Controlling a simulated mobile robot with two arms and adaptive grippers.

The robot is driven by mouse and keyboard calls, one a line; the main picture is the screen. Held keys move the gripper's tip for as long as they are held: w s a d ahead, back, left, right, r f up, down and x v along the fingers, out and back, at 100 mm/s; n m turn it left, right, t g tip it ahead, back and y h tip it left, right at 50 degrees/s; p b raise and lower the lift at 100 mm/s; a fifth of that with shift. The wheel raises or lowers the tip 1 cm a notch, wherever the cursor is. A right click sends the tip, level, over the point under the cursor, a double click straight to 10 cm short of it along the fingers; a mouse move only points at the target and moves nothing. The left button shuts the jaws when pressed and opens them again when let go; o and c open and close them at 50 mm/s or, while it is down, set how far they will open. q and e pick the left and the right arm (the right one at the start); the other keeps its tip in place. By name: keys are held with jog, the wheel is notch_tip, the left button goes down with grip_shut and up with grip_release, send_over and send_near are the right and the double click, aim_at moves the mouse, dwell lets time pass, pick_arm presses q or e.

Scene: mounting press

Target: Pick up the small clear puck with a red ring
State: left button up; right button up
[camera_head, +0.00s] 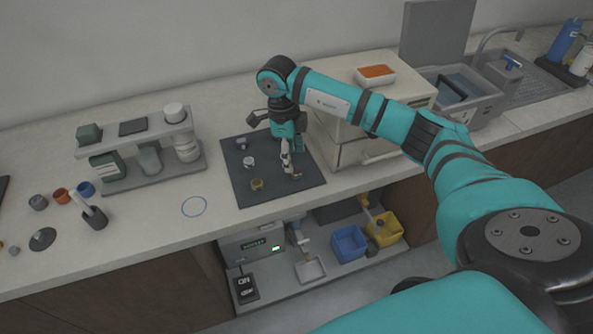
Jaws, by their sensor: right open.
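My right gripper (291,170) points down over the right part of the dark mat (272,198). Its jaws are open, with the fingertips close above the mat. A small pale piece (297,177) is right at the fingertips and partly hidden by them; I cannot tell whether it is touched. It is too small to make out a red ring. Other small pucks stand to the left on the mat: a grey one (241,143), a whitish one (248,162) and a brownish-gold one (257,184). My left gripper is out of view.
A beige machine (350,153) stands close to the right of the mat. A rack (196,165) with jars is to the left. A lower shelf holds a blue bin (349,244) and a yellow bin (385,231).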

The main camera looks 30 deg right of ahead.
aim_at(296, 171)
jog(key=f, duration=0.1)
jog(key=f+p, duration=0.2)
jog(key=f, duration=0.1)
jog(key=shift+s+d, duration=0.35)
jog(key=shift+d, duration=0.05)
jog(key=shift+f, duration=0.65)
jog(key=c, duration=1)
jog(key=shift+r, duration=0.1)
